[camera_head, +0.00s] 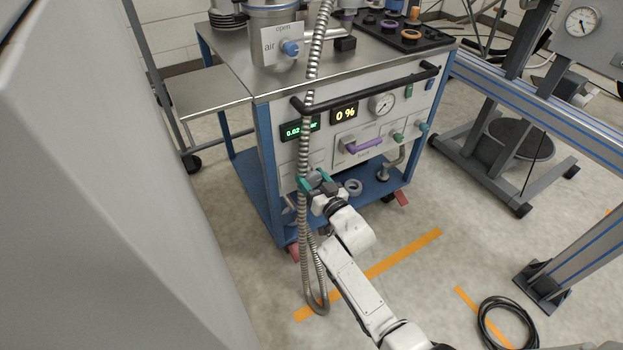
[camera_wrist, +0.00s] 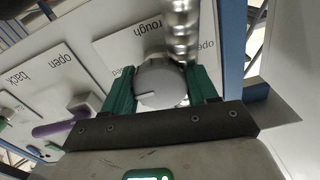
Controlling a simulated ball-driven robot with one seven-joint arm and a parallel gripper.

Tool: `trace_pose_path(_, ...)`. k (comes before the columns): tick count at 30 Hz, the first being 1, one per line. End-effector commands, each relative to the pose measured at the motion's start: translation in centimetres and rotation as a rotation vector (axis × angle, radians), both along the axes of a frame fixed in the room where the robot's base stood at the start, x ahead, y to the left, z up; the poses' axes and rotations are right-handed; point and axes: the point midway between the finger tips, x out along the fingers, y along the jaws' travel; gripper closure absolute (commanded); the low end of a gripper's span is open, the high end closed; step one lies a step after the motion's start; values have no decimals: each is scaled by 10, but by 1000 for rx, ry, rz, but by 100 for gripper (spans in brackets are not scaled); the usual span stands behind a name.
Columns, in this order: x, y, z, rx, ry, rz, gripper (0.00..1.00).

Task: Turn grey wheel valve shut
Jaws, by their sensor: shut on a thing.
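The grey wheel valve (camera_wrist: 160,84) is a round grey knob with a short dark line on its face, on a white plate labelled "rough" and "open". It fills the space between the two green fingers of my gripper (camera_wrist: 162,88) in the wrist view. My gripper is shut on its rim. In the head view my gripper (camera_head: 317,181) is at the lower left of the cart's front panel, and the knob shows there only as a small grey patch, mostly hidden by the fingers and the hose.
A ribbed metal hose (camera_head: 305,170) hangs right beside my gripper and loops to the floor. A purple lever (camera_head: 363,146) sits to the right on the panel, with green knobs (camera_head: 398,137) beyond it. A black rail (camera_head: 370,90) runs above. The displays read "0 %" and a partly hidden value.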

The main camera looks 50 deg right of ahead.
Motion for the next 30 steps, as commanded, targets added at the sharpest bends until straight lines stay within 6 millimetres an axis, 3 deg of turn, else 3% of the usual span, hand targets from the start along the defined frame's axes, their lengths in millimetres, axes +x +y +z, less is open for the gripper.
trace_pose_path(8, 0, 0, 0, 21, -4, -1, 73)
trace_pose_path(9, 0, 0, -1, 21, -4, -1, 42)
trace_pose_path(17, 0, 0, 0, 21, -4, -1, 18)
trace_pose_path(25, -2, 0, 0, 21, -4, -1, 18)
trace_pose_path(30, -20, 5, 1, 23, -1, -2, 18)
